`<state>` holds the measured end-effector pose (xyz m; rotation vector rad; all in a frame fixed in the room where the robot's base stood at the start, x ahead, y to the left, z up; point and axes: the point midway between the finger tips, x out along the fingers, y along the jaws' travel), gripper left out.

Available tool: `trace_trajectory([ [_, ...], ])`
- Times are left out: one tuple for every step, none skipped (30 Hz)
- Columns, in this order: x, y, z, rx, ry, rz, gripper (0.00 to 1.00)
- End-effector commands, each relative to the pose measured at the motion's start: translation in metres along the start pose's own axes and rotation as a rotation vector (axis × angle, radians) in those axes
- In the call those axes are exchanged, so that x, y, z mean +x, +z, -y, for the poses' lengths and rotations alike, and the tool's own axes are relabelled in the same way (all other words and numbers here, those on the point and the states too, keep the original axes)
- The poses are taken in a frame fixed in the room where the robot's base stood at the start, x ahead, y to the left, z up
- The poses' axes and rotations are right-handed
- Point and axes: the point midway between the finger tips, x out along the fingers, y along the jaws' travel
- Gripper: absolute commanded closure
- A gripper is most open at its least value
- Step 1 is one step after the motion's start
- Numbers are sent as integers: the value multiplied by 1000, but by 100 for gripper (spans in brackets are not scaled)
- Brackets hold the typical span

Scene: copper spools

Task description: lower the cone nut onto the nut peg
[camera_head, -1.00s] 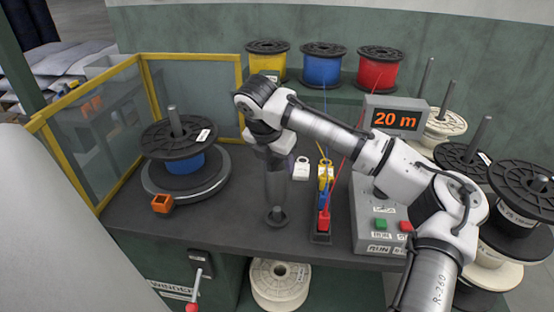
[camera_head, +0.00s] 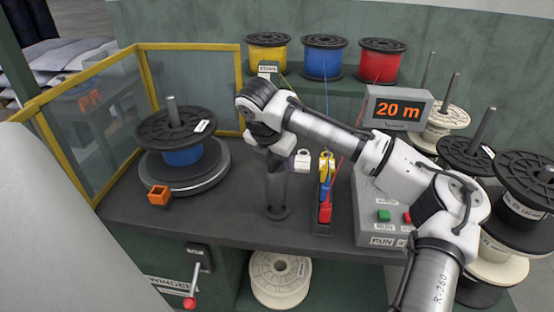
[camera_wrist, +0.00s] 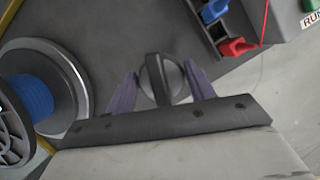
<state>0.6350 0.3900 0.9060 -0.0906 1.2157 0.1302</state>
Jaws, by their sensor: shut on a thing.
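My gripper (camera_wrist: 158,88) is shut on the dark grey cone nut (camera_wrist: 168,75), which sits between the two purple fingers in the wrist view. In the head view, my gripper (camera_head: 277,190) points down over the middle of the dark bench, and its fingers look blurred. A dark round piece shows at its lower end, close to the bench top. I cannot tell there whether this is the nut or the foot of the nut peg. The peg itself is not clearly visible; the nut and fingers may hide it.
A turntable (camera_head: 215,178) bearing a black-and-blue spool (camera_head: 182,156) and an orange block (camera_head: 159,195) stand left. A rack of yellow, blue and red blocks (camera_head: 325,212) stands close on the right, with wires rising. A control box (camera_head: 370,225) is beyond it.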

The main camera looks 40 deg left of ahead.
Motion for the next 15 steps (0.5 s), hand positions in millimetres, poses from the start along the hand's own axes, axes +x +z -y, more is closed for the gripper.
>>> trace_trajectory([
  [-1,0,0,0,1,1,100],
  [-1,0,0,0,1,1,100],
  [0,0,0,0,1,1,100],
  [0,0,0,0,1,1,100],
  [1,0,0,0,1,1,100],
  [2,0,0,0,1,0,100],
  [3,-1,0,0,1,0,100],
  [4,-1,0,0,1,0,100],
  [5,-2,0,0,1,0,100],
  [7,-2,0,0,1,0,100],
  [8,-3,0,0,1,1,100],
  [10,-3,0,0,1,1,100],
  [11,-4,0,0,1,1,100],
  [13,-4,0,0,1,1,100],
  [15,-5,0,0,1,0,100],
])
